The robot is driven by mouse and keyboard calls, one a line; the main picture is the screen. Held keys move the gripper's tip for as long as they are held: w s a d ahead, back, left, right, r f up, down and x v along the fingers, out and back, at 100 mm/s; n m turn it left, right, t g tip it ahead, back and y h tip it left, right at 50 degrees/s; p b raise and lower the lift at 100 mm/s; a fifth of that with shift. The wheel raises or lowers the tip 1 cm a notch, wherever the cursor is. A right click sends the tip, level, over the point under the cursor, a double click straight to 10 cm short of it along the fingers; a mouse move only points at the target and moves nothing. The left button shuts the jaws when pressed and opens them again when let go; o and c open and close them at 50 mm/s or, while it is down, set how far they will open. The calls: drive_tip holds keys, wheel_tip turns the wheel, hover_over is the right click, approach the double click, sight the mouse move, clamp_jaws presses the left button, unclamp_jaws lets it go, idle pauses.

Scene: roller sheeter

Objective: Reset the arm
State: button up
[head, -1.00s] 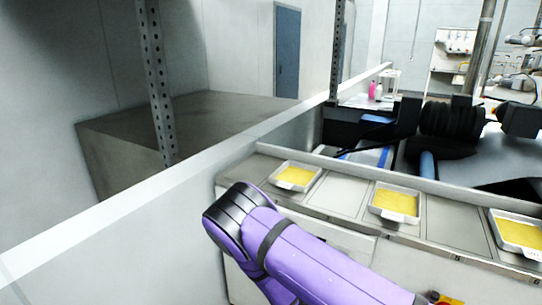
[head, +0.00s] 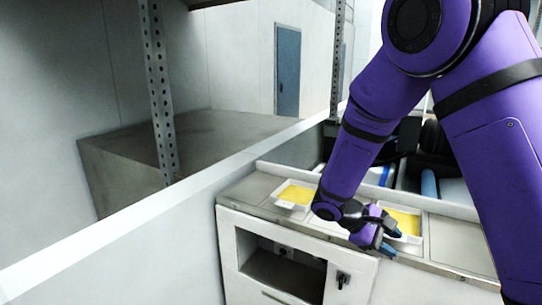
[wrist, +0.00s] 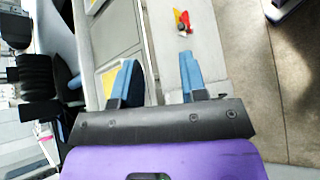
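My purple arm reaches down from the upper right in the head view. My gripper (head: 391,241) hangs in front of the counter's front edge, near the middle tray. In the wrist view my gripper (wrist: 158,75) has its two blue fingers spread apart, with nothing between them.
A tray with yellow contents (head: 293,207) sits on the counter (head: 250,187). A second yellow tray (head: 404,223) is partly hidden behind my gripper. A cabinet with an open compartment (head: 285,272) is below. A low white wall (head: 190,200) runs along the left.

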drive_tip(key=s+d+r+m+t+y, duration=0.2)
drive_tip(key=s+r+m+t+y, duration=0.5)
drive_tip(key=s+r, duration=1.4)
drive_tip(key=shift+s+r+m+y, duration=0.3)
drive_tip(key=shift+s+m+y, duration=0.35)
drive_tip(key=shift+y, duration=1.45)
drive_tip(key=shift+s+d, duration=0.1)
drive_tip(key=shift+s, duration=0.05)
